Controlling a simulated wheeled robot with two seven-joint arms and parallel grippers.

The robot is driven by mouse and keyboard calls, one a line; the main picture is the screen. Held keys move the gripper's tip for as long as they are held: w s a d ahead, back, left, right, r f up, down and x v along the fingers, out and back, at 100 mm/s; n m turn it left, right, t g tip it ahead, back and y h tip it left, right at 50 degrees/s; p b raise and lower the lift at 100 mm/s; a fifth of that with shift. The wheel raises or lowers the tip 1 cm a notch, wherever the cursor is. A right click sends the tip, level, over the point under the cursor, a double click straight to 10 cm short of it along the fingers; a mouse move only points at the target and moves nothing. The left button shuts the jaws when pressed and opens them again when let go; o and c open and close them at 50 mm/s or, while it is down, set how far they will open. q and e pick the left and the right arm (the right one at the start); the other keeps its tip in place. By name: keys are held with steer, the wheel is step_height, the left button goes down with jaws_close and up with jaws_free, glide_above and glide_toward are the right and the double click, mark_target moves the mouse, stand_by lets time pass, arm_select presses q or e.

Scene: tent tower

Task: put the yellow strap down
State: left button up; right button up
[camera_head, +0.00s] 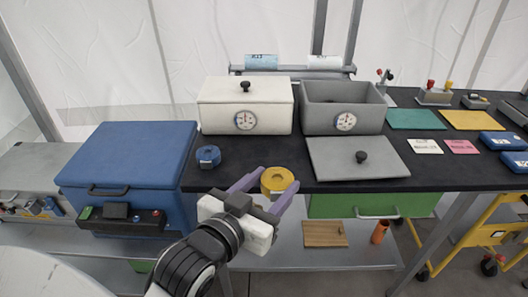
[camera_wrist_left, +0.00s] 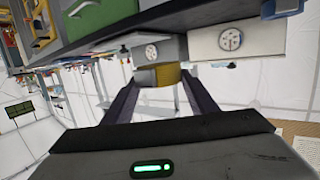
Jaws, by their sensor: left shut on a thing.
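The yellow strap (camera_head: 277,180) is a rolled coil. It sits between the purple fingers of my left gripper (camera_head: 279,177), at the front edge of the dark table. My left gripper is shut on it. In the left wrist view, which is turned over, the strap (camera_wrist_left: 168,75) shows between the two dark fingers (camera_wrist_left: 158,84). Whether the strap touches the tabletop is unclear. A similar blue strap roll (camera_head: 208,156) lies on the table to the left. My right gripper is not in view.
A white box (camera_head: 246,106) with lid and dial stands behind. An open grey box (camera_head: 342,108) is beside it, with its lid (camera_head: 357,158) lying in front. A big blue cooler (camera_head: 128,170) is at left. Dark tabletop is bare between the blue roll and the grey lid.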

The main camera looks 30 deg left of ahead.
arm_select(q)
steer(key=w+a+f+n+y, duration=0.1)
steer(key=w+a, duration=0.4)
steer(key=w, duration=0.1)
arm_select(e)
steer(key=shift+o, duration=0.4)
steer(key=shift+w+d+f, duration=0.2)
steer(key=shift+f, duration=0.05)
arm_select(q)
steer(key=n+g+y+b, duration=0.1)
steer(key=n+y+b, duration=0.1)
steer(key=n+y, duration=0.15)
glide_above(242, 163)
step_height(242, 163, down, 3)
steer(key=shift+a+f+m+y, duration=0.1)
steer(key=shift+f+m+y, duration=0.15)
steer(key=shift+y, duration=0.2)
steer(key=shift+f, duration=2)
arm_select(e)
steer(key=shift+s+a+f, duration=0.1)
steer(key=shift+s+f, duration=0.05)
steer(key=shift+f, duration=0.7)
arm_select(q)
steer(key=o, duration=0.7)
steer(key=shift+f, duration=0.15)
steer(key=shift+c, duration=0.2)
steer(key=shift+o, duration=0.9)
